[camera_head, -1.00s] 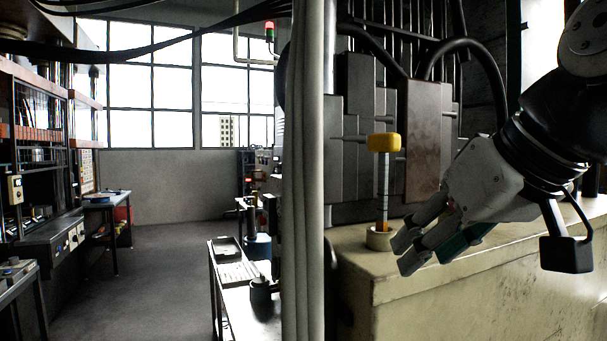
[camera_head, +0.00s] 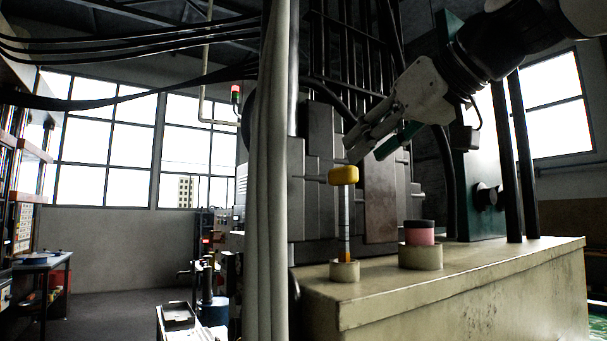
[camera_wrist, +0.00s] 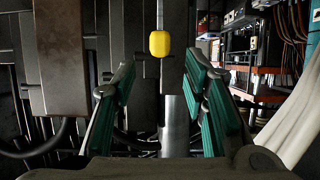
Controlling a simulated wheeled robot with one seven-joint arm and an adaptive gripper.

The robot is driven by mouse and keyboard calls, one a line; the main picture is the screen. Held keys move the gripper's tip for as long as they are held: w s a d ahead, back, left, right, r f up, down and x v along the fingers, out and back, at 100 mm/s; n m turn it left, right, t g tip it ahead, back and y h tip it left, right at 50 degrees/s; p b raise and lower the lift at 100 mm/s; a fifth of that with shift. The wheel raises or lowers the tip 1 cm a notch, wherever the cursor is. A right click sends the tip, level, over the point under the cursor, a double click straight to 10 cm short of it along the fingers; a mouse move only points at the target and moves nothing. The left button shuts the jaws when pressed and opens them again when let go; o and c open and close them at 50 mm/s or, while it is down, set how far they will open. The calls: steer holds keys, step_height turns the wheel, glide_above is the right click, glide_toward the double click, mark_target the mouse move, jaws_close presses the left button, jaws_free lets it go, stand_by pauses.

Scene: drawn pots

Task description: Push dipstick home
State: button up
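The dipstick has a yellow handle (camera_head: 343,175) on a thin rod, pale above and orange at its lower end. It stands upright in a small cream collar (camera_head: 344,271) on the machine's ledge, with a long stretch of rod showing. My gripper (camera_head: 356,150) is just above and to the right of the handle, pointing down and left. In the wrist view, my green-padded fingers are spread apart with nothing between them. The yellow handle (camera_wrist: 160,43) appears beyond the fingertips, near the middle, with the rod running up from it. The handle looks apart from the fingers.
A pink plug with a black top (camera_head: 420,233) sits in a wider cream collar (camera_head: 421,257) right of the dipstick. Dark panels and pipes stand behind the ledge (camera_head: 470,270). Pale vertical hoses (camera_head: 268,180) hang left of it. The ledge's right part is mostly bare.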

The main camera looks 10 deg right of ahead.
mark_target(343, 173)
steer(key=x, duration=0.8)
jaws_close()
